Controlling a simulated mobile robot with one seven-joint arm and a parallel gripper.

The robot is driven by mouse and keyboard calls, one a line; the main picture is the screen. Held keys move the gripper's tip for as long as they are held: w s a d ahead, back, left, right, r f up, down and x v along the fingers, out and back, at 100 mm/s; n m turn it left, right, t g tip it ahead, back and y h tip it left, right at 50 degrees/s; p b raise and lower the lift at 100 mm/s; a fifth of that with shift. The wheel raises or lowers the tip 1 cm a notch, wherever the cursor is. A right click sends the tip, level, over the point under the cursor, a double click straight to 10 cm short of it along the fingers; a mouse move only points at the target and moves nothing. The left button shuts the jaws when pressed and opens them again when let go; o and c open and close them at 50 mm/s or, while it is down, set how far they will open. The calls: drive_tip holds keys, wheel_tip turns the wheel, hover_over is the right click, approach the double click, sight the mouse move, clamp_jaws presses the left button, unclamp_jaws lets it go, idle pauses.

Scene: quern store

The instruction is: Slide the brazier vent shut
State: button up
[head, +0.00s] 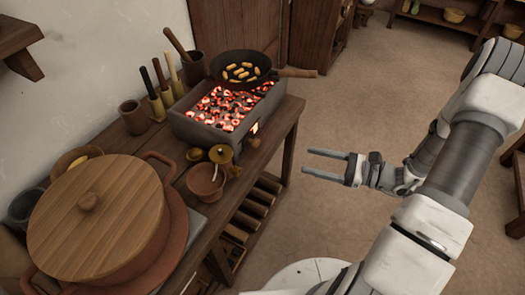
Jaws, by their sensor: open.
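The brazier (185,130) is a grey box filled with glowing red and white coals, standing on the wooden table at centre left. On its front face, near the right end, a small bright opening (254,128) glows, so the vent looks at least partly open. A brown round knob (254,143) sits just below the opening; whether it belongs to the vent slide is hard to tell. My gripper (308,162) is open and empty. It is in the air right of the table, apart from the brazier, with its fingers pointing left towards it.
A pan (268,82) of yellow pieces sits on the brazier's back, its handle (296,72) reaching right. A terracotta bowl (206,180) and brass-coloured pots (220,154) stand before the brazier. A large wooden-lidded pot (95,215) fills the table's (278,125) near end. Floor to the right is clear.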

sight(259, 143)
wheel_tip(259, 143, down, 4)
drive_tip(key=d+m+t+b, duration=0.1)
drive_tip(key=d+m+t, duration=0.1)
drive_tip(key=m+t, duration=0.1)
drive_tip(key=b+x, duration=0.1)
drive_tip(key=x, duration=0.5)
drive_tip(key=b+x, duration=0.1)
drive_tip(key=x, duration=0.5)
drive_tip(key=f+b+x, duration=0.1)
drive_tip(key=x, duration=0.5)
drive_tip(key=shift+w+d+b, duration=0.15)
drive_tip(key=shift+w+b, duration=0.1)
drive_tip(key=shift+b, duration=0.1)
clamp_jaws()
